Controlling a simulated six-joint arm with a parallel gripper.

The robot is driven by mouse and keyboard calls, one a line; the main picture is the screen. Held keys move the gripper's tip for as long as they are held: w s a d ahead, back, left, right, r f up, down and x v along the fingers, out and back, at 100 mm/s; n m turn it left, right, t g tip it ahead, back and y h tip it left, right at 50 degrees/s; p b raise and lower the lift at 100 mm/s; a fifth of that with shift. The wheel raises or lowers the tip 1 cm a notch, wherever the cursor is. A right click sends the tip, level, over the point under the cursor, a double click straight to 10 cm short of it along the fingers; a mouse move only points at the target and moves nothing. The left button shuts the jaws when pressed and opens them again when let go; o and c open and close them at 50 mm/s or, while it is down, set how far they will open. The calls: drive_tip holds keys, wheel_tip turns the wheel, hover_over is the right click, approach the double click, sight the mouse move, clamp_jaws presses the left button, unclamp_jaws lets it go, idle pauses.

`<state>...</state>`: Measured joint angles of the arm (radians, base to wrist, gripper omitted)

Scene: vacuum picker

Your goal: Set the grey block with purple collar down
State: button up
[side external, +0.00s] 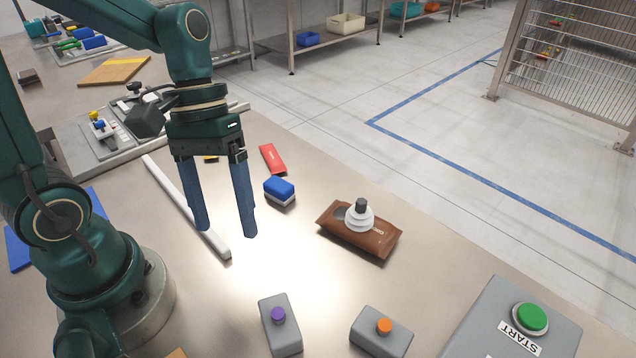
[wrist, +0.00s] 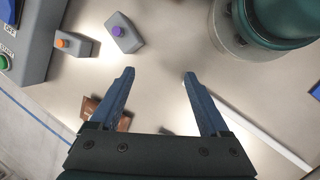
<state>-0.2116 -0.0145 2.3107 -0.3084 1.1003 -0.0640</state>
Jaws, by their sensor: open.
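The grey block with purple collar (side external: 281,327) lies on the metal table at the near edge of the side external view, its purple top part facing up. In the wrist view the same block (wrist: 124,37) lies beyond my fingertips, apart from them. My gripper (side external: 223,231) is open and empty, above the table and behind the block in the side view. Its two blue fingers also show in the wrist view (wrist: 158,75), spread wide with bare table between them.
A grey block with an orange top (side external: 380,333) lies to the right, near the START button box (side external: 516,325). A brown packet (side external: 372,240) bears a white suction cup (side external: 359,216). A blue and grey sponge-like block (side external: 280,191), a red packet (side external: 272,158) and a white bar (side external: 187,207) lie around my gripper.

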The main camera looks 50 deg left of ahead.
wheel_tip(320, 180, up, 6)
drive_tip(key=a+m+t+y, duration=0.2)
drive_tip(key=m+t+y, duration=0.1)
drive_tip(key=m+t, duration=0.2)
drive_tip(key=shift+a+f+t+y, duration=0.15)
drive_tip(key=shift+a+t+y, duration=0.2)
drive_tip(key=shift+t, duration=0.95)
